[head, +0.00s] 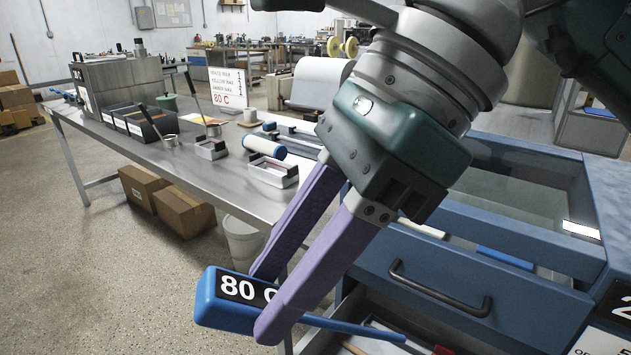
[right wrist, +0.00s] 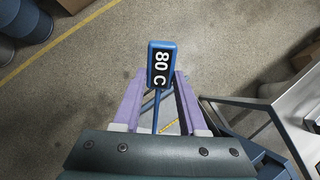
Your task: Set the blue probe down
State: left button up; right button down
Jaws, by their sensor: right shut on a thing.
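The blue probe (head: 215,306) has a box-shaped head with a black "80 C" display and a thin blue stem. My right gripper (head: 262,305) is shut on it, with purple fingers on both sides of the head. The stem points right, above an open lower drawer. In the right wrist view the probe (right wrist: 161,66) sits between the fingertips (right wrist: 160,88) with its display showing. The probe is held in the air, in front of the blue cabinet. My left gripper is not in view.
The blue cabinet (head: 470,275) with a black handle stands at the right. Cardboard boxes (head: 185,208) and a white bin (head: 242,240) stand below the table.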

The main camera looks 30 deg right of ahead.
jog(key=w+d+f+m+h+b, duration=0.1)
jog(key=d+f+b, duration=0.3)
jog(key=f+b, duration=0.6)
jog(key=w+d+f+m+g+h+b, duration=0.1)
jog(key=f+b, duration=0.9)
jog(key=f, duration=1)
jog(key=w+d+f+m+g+h+b, duration=0.1)
jog(key=w+d+f+m+h+b, duration=0.1)
jog(key=d+f+b, duration=0.4)
jog(key=shift+w+d+f+m+h+b, duration=0.1)
jog(key=shift+f+m+h+b, duration=0.25)
jog(key=shift+f+b, duration=0.8)
jog(key=shift+w+d+f+m+h+b, duration=0.15)
jog(key=shift+f+h+b, duration=0.35)
jog(key=shift+f, duration=1.35)
jog(key=shift+w+d+f+m+h+b, duration=0.1)
jog(key=shift+f+m+h+b, duration=0.25)
jog(key=shift+f+b, duration=1.25)
jog(key=shift+f, duration=2.05)
jog(key=shift+f, duration=0.1)
jog(key=shift+c, duration=2.2)
grip_release()
jog(key=shift+r, duration=0.6)
notch_tip(320, 180, up, 11)
jog(key=p, duration=0.4)
